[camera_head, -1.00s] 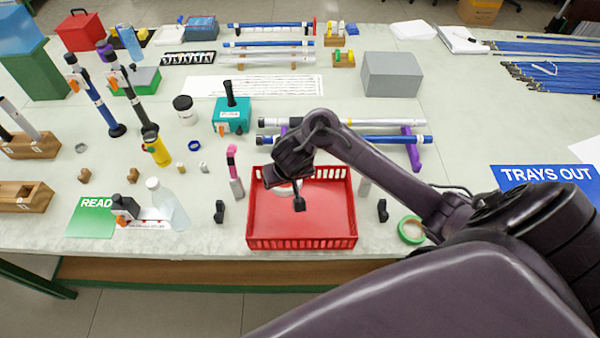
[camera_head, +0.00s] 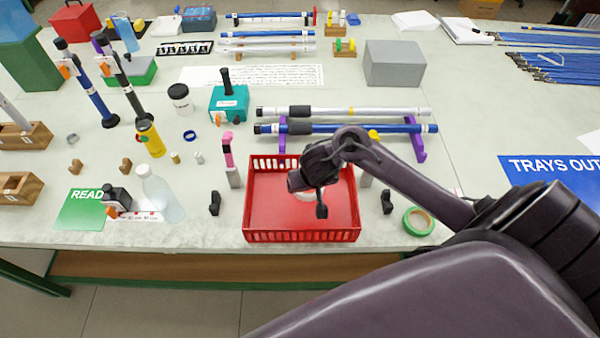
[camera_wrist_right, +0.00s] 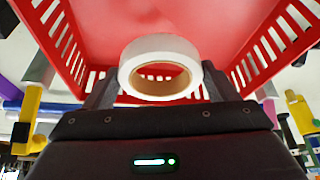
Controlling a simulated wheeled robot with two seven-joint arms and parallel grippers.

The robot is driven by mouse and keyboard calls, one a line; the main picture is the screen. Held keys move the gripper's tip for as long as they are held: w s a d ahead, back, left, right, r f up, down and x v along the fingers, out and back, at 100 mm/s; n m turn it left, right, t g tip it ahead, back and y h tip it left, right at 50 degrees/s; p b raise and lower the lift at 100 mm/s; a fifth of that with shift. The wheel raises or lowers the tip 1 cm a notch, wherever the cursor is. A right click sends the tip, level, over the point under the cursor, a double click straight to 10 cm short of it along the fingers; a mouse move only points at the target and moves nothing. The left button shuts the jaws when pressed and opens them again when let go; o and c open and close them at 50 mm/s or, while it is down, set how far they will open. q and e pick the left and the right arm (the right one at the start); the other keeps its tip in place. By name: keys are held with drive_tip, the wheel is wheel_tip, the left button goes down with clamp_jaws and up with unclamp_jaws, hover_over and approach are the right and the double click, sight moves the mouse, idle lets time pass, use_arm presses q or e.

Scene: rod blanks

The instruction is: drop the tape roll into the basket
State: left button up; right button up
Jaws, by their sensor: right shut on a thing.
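A white tape roll (camera_wrist_right: 160,45) with a brown inner core sits between the fingers of my right gripper (camera_wrist_right: 158,88) in the right wrist view. My right gripper is shut on it. In the head view the white roll shows only partly, behind my right gripper (camera_head: 314,194). The red basket (camera_head: 302,236), with slotted walls, stands near the table's front edge. The gap between roll and basket floor is hard to judge. My left gripper is not in view.
A green-rimmed tape roll (camera_head: 418,221) lies right of the basket. Black stands (camera_head: 214,203) and (camera_head: 387,201) flank the basket. A pink-topped upright piece (camera_head: 229,160) stands at its back left corner. Rods (camera_head: 345,128) lie on purple supports behind it.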

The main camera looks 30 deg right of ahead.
drive_tip(key=shift+f, duration=0.3)
drive_tip(key=o, duration=0.9)
drive_tip(key=shift+o, duration=0.2)
drive_tip(key=shift+r, duration=0.1)
drive_tip(key=p+v, duration=0.5)
drive_tip(key=v, duration=0.2)
drive_tip(key=shift+s+r, duration=0.1)
drive_tip(key=shift+r, duration=0.2)
drive_tip(key=shift+f, duration=0.1)
